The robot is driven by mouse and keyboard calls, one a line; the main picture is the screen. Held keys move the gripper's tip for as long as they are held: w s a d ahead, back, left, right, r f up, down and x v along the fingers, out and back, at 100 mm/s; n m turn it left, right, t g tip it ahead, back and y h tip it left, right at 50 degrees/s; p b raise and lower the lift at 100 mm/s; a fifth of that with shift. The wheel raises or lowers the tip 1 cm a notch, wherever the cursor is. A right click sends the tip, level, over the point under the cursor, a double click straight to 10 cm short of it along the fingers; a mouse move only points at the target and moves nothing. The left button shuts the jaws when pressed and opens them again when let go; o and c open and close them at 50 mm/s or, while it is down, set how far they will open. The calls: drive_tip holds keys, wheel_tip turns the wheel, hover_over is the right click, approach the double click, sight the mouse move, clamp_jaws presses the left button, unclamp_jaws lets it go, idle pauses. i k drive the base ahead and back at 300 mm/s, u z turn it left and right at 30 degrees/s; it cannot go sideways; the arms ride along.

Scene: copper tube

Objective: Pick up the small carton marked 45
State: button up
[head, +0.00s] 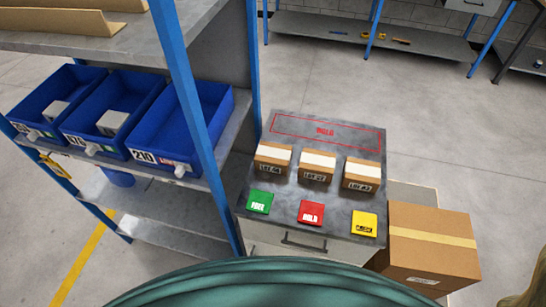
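Three small brown cartons with pale tape on top stand in a row, apart from each other, on a grey-topped cabinet (344,139). They are the left carton (272,158), the middle carton (317,167) and the right carton (361,175). Each has a dark LOT label on its front face. The digits are too small to read surely, so I cannot tell which one is marked 45. My gripper is not in view.
Green (259,201), red (311,213) and yellow (363,224) cards lie in front of the cartons. A red-outlined area (325,131) behind them is empty. A large carton (432,248) stands at right. A blue-post shelf with blue bins (185,125) stands at left.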

sight(275, 158)
drive_tip(key=k, duration=1)
